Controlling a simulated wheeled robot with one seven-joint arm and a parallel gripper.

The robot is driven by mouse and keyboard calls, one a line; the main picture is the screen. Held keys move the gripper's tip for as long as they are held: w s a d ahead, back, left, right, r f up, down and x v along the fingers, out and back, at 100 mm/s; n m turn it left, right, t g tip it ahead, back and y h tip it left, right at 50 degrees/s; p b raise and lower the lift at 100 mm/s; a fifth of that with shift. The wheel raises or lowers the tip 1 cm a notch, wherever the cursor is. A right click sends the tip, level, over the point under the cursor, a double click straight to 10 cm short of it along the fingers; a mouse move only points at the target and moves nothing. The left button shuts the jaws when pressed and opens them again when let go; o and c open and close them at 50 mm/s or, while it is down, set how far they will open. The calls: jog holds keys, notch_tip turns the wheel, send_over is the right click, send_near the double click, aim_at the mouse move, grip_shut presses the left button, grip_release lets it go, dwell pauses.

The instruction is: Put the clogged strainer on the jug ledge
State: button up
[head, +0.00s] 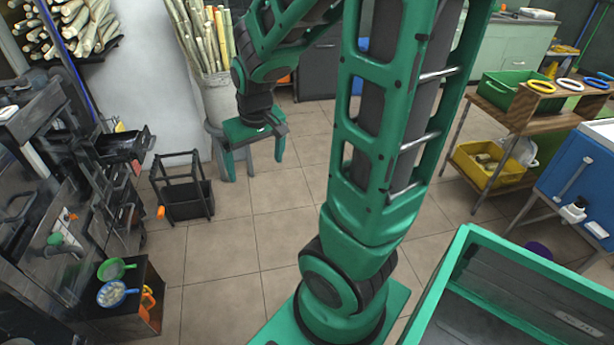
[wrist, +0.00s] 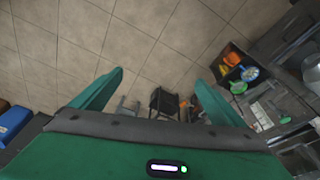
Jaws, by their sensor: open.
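A blue strainer (head: 112,293) filled with pale matter sits on top of a small dark stand at the lower left, beside the press. It looks like the clogged one, and it also shows in the wrist view (wrist: 250,73). A green strainer (head: 116,268) lies right behind it and shows in the wrist view too (wrist: 238,87). My gripper (head: 255,160) is open and empty, high over the floor and well apart from both strainers; its fingers spread wide in the wrist view (wrist: 167,72). I cannot make out a jug or its ledge for certain.
The dark press machinery (head: 60,200) fills the left side. A black frame with a bin (head: 186,200) stands on the floor near it. A bucket of cane (head: 218,97) stands behind my gripper. A wooden rack (head: 520,120) and blue cooler (head: 575,180) stand right. The middle floor is clear.

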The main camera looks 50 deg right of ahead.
jog(key=s+r+m+g+y, duration=0.1)
jog(key=s+r, duration=0.4)
jog(key=s, duration=1.3)
jog(key=shift+a+r+m+g, duration=0.15)
jog(key=shift+a+m+g, duration=0.2)
jog(key=shift+m+g, duration=0.55)
